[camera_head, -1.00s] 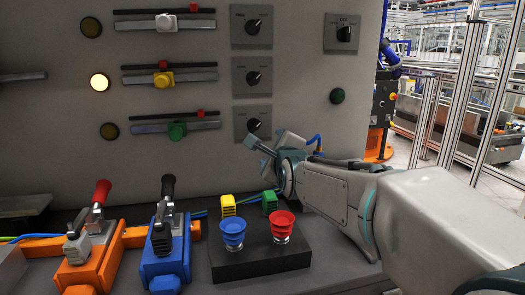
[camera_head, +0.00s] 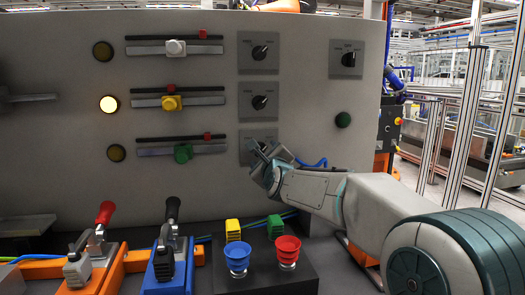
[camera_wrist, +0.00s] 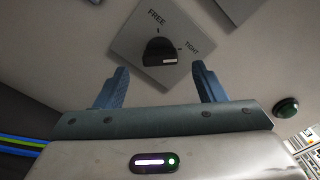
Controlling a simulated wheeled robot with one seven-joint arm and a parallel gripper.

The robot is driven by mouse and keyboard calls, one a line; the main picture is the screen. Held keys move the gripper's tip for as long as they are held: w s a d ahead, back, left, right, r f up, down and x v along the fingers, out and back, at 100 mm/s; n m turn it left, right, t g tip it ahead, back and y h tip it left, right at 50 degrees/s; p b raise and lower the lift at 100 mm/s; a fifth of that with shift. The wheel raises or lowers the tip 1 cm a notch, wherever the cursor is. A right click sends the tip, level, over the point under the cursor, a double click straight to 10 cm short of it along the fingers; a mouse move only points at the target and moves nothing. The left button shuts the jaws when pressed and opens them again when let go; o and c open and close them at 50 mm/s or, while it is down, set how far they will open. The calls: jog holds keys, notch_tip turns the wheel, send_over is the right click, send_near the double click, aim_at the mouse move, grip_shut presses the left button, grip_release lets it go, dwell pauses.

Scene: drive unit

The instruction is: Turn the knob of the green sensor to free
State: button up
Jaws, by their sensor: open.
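The green sensor (camera_head: 183,152) sits on the lowest slider rail of the grey panel in the head view. Its row's knob plate (camera_head: 245,158) is at the right end of that row, largely hidden behind my gripper (camera_head: 263,154). In the wrist view, a black knob (camera_wrist: 159,52) stands on a grey plate marked FREE and TIGHT. A small white mark shows on the knob's near edge; I cannot tell its exact setting. My gripper (camera_wrist: 161,84) is open and empty. Its two blue fingers point at the plate, with the knob ahead between them, apparently untouched.
Above are the yellow sensor (camera_head: 172,103), the white sensor (camera_head: 175,47) and their knobs. A green button (camera_head: 343,119) is to the right. Below stand blue (camera_head: 237,257) and red (camera_head: 287,249) buttons and lever clamps (camera_head: 168,255). The panel face around the knob is clear.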

jog(key=shift+p+x, duration=0.3)
jog(key=shift+x, duration=2)
jog(key=shift+c, duration=0.3)
jog(key=c, duration=0.9)
